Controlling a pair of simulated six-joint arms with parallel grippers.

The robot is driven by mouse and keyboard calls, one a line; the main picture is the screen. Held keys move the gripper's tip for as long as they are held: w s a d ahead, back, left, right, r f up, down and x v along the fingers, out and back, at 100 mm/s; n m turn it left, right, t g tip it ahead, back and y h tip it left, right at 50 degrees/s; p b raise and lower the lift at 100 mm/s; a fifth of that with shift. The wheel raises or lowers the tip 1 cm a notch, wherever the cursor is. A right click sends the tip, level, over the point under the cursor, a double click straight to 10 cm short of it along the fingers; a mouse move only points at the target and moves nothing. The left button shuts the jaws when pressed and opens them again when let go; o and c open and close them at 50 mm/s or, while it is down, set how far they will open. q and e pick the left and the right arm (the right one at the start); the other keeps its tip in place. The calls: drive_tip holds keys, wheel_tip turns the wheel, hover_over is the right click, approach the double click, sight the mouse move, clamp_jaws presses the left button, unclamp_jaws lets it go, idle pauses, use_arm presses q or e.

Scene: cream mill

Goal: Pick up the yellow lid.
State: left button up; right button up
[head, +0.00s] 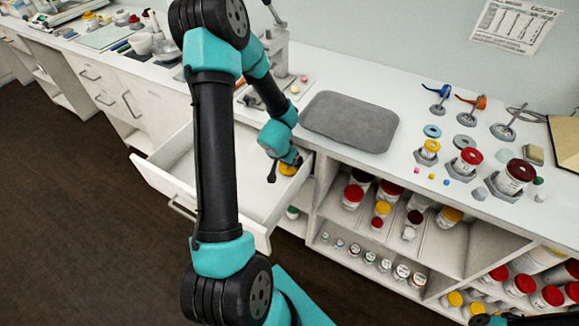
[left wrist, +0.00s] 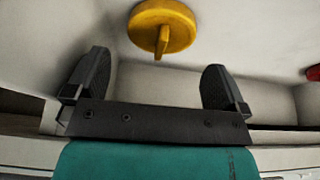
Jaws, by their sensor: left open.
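The yellow lid (head: 288,169) lies in the right end of the open drawer, partly hidden by my left gripper (head: 285,172). In the left wrist view, the yellow lid (left wrist: 172,27) is a round disc with a small raised grip at its middle. My left gripper (left wrist: 155,85) is open with nothing between its fingers. The lid lies beyond the fingertips, roughly in line with the gap and apart from both fingers. A dark piece, seemingly my right gripper (head: 497,319), just shows at the bottom right edge of the head view; its jaws are unclear.
The white drawer (head: 158,184) is pulled out under the counter, its walls around my left gripper. A grey mat (head: 350,121) lies on the counter above. Shelves of lidded jars (head: 384,208) stand right of the drawer. Several jars and tools crowd the counter's right.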

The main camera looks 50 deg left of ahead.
use_arm(q)
drive_tip(key=shift+w+f, duration=0.15)
drive_tip(key=shift+f, duration=0.15)
drive_tip(key=shift+a+f, duration=0.1)
drive_tip(key=shift+f, duration=0.05)
drive_tip(key=shift+x, duration=2.45)
drive_tip(key=shift+w+a, duration=0.1)
drive_tip(key=shift+a, duration=0.05)
drive_tip(key=shift+c, duration=0.5)
drive_tip(key=c, duration=0.5)
drive_tip(key=shift+r, duration=0.25)
